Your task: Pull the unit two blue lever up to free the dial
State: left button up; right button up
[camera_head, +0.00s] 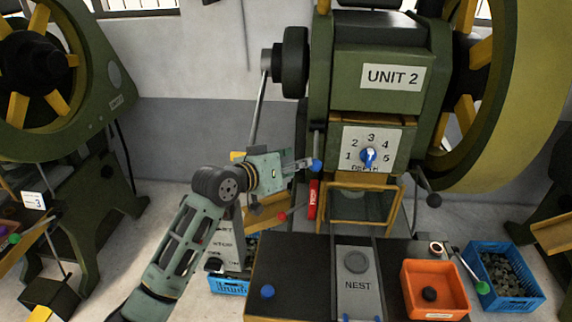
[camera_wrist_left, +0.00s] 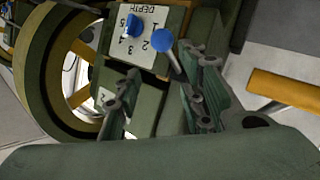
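The unit two press (camera_head: 375,75) stands in the middle of the head view. Its white plate carries a blue dial (camera_head: 368,157) with numbers around it; the dial also shows in the left wrist view (camera_wrist_left: 133,26). The blue lever's ball knob (camera_head: 317,165) is left of the plate. In the left wrist view the blue knob (camera_wrist_left: 162,40) appears between my left fingertips, with its rod running down to the right. My left gripper (camera_head: 303,165) is open beside the knob; its fingers (camera_wrist_left: 164,66) stand apart. Contact cannot be told. My right gripper is not in view.
Below is a dark table with a NEST plate (camera_head: 358,286) and a blue knob (camera_head: 267,291). An orange bin (camera_head: 435,304) and a blue crate (camera_head: 506,295) stand at the right. A red handle (camera_head: 313,198) and red ball (camera_head: 282,215) are below my left gripper.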

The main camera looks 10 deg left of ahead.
pick_arm(q)
jog(key=shift+v, duration=1.75)
